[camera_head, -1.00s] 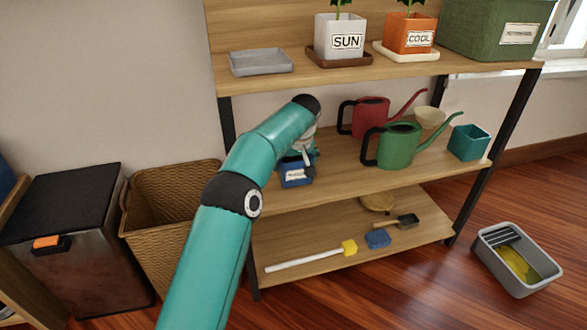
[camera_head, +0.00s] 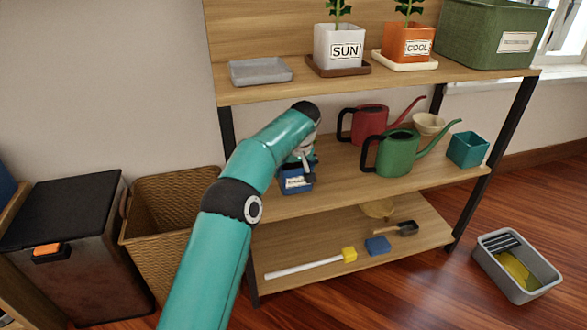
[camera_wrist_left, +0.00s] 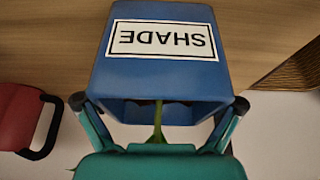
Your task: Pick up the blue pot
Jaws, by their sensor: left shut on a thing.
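The blue pot (camera_head: 296,184) is at the left end of the middle shelf, partly hidden by my left arm and hand. In the left wrist view the blue pot (camera_wrist_left: 160,72) fills the middle. Its white label reads SHADE and appears upside down, and a green stem shows at its opening. My left gripper (camera_head: 304,162) is at the pot; in the wrist view its two fingers (camera_wrist_left: 158,104) sit on opposite sides of the rim, shut on it. I cannot tell whether the pot's base touches the shelf. My right gripper is out of view.
A red watering can (camera_head: 370,124) and a green watering can (camera_head: 398,153) stand to the pot's right, with a teal pot (camera_head: 468,149) beyond. The upper shelf (camera_head: 300,88) is overhead, holding the SUN pot (camera_head: 338,40). A wicker basket (camera_head: 172,215) stands left.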

